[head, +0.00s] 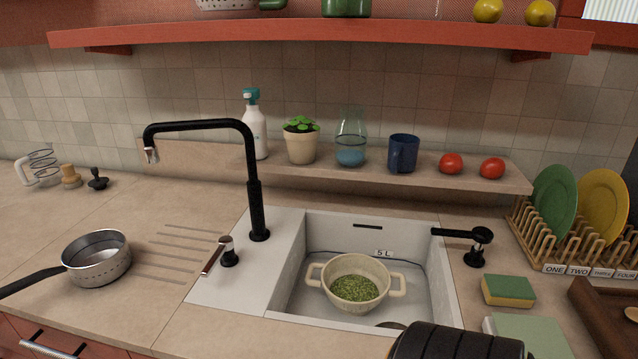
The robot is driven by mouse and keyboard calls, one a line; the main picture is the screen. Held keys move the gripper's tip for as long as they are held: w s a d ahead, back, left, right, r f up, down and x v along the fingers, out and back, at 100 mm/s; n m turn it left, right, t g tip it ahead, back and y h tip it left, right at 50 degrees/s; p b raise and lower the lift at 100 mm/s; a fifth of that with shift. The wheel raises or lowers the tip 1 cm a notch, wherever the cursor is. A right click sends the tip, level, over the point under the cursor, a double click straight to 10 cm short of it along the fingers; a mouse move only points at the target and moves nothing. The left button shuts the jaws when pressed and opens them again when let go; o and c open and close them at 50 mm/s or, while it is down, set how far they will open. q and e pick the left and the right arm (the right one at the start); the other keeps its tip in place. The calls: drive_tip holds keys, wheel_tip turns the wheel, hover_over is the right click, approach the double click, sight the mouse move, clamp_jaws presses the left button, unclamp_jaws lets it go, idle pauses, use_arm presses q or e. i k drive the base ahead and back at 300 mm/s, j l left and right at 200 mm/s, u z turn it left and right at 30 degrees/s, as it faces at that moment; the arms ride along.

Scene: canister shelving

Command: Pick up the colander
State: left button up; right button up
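A cream colander (355,284) with two loop handles stands upright in the white sink (299,262), with small green bits (356,288) inside it. Nothing is holding it. A black ribbed part of my arm comes in at the bottom edge, right of centre, in front of the sink's near right corner. Neither gripper's fingers show in the head view.
The black faucet (254,190) stands left of the sink, its spout turned left. A metal pan (97,258) sits on the left counter. A sponge (508,291), black dispenser (474,245) and plate rack (560,245) are on the right. A low ledge holds several items behind.

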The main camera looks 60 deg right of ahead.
sight(356, 284)
drive_tip(key=z, duration=2.05)
